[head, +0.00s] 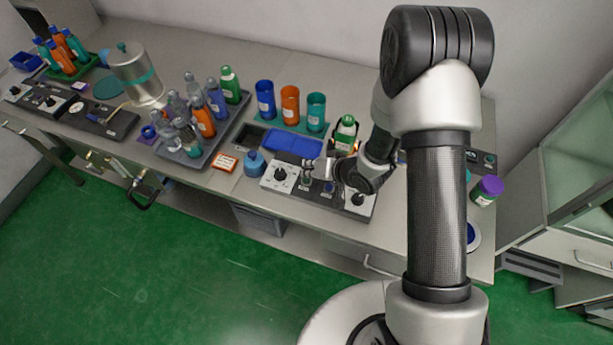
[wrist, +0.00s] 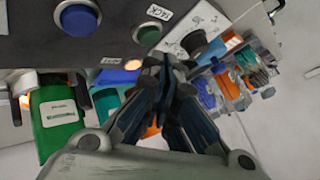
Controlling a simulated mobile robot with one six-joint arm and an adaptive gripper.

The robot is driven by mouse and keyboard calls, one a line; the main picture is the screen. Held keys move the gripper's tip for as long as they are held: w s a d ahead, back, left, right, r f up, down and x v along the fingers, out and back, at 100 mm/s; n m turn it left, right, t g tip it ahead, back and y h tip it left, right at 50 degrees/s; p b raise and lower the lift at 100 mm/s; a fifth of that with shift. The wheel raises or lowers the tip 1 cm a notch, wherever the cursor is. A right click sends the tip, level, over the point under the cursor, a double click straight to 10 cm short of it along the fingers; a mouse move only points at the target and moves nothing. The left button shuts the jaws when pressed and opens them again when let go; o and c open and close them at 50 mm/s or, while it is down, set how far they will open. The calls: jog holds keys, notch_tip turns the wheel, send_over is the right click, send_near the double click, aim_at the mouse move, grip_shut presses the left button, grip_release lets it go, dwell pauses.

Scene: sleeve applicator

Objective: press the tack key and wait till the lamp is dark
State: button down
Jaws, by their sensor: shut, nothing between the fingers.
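The control panel shows in the head view with a dark middle part (head: 318,191) between two pale parts with knobs. In the wrist view a green key (wrist: 148,34) on the dark panel sits beside a label reading TACK (wrist: 159,12). A larger blue button (wrist: 78,18) is to its left. A small orange lamp (wrist: 133,64) near the panel edge looks bright. My gripper (wrist: 163,62) is shut and empty, its tips close to the green key. I cannot tell whether they touch it. In the head view my gripper (head: 316,165) is over the panel's back part.
Behind the panel are a blue tray (head: 292,143), blue, orange and teal cups (head: 290,103) and a green bottle (head: 345,133). A round blue container (head: 254,163) stands left of the panel.

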aim_at(309, 178)
notch_tip(309, 178, up, 5)
jog(key=p, duration=0.4)
jog(key=shift+p, duration=0.3)
dwell(6.6)
